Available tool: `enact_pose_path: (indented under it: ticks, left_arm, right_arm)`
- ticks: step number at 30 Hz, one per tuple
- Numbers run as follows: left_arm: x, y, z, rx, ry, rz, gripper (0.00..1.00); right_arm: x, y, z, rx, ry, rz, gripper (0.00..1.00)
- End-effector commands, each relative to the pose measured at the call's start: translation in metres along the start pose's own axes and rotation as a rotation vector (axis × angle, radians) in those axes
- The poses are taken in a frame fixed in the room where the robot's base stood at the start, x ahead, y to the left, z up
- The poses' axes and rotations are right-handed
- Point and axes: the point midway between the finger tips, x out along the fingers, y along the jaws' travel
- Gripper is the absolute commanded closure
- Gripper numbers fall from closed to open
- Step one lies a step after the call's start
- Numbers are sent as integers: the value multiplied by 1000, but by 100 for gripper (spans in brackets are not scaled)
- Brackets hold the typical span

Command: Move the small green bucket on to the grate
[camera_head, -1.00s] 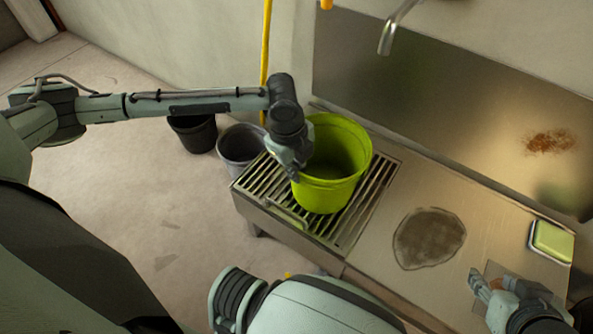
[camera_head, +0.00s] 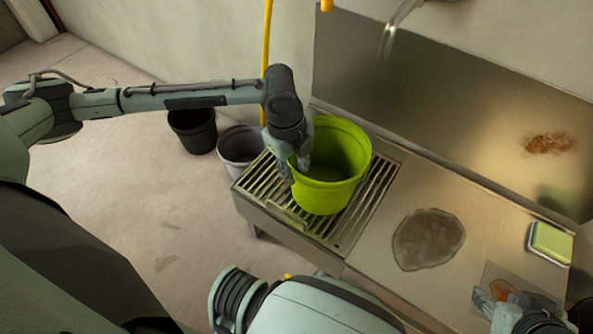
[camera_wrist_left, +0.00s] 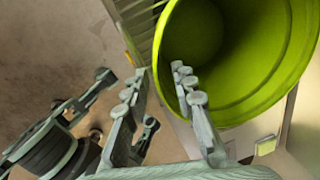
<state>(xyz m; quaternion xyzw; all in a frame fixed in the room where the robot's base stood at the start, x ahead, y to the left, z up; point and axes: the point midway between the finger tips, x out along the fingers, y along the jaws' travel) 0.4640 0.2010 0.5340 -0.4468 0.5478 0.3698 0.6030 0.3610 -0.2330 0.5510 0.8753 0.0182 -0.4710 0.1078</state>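The small green bucket (camera_head: 335,180) stands upright on the slatted metal grate (camera_head: 372,205) at the left end of the counter. My left gripper (camera_head: 293,170) is at the bucket's left rim with its fingers spread. In the left wrist view the bucket (camera_wrist_left: 250,90) fills the upper right. There the left gripper (camera_wrist_left: 157,85) has a clear gap between its fingers, one over the rim side and one outside. My right gripper (camera_head: 487,302) is low at the right of the head view, over the counter; its fingers are too small to judge.
A black bucket (camera_head: 193,132) and a grey bucket (camera_head: 240,145) stand on the floor left of the counter. A green sponge (camera_head: 551,242) lies in a dish at the right. A dark stain (camera_head: 428,240) marks the counter. A tap (camera_head: 392,30) hangs above the back.

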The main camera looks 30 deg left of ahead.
Motion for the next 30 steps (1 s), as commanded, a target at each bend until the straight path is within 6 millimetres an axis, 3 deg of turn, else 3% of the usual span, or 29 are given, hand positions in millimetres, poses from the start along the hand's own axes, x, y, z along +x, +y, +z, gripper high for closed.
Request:
enact_pose_path:
  ticks: [8,15,23,26,30]
  left_arm:
    - [-57,-1,0,0,-1,-3,74]
    - [-91,-1,0,-1,0,-1,74]
    - [-96,-1,-5,-8,6,-6,74]
    - [-87,-3,-24,-47,32,-37,74]
    - [-71,-9,-67,-222,112,-129,74]
  right_arm:
    - [-16,26,55,16,-252,54,60]
    - [-3,27,65,18,-289,51,60]
    - [2,26,65,18,-286,48,60]
    - [2,26,65,18,-286,48,60]
    - [2,26,65,18,-286,48,60]
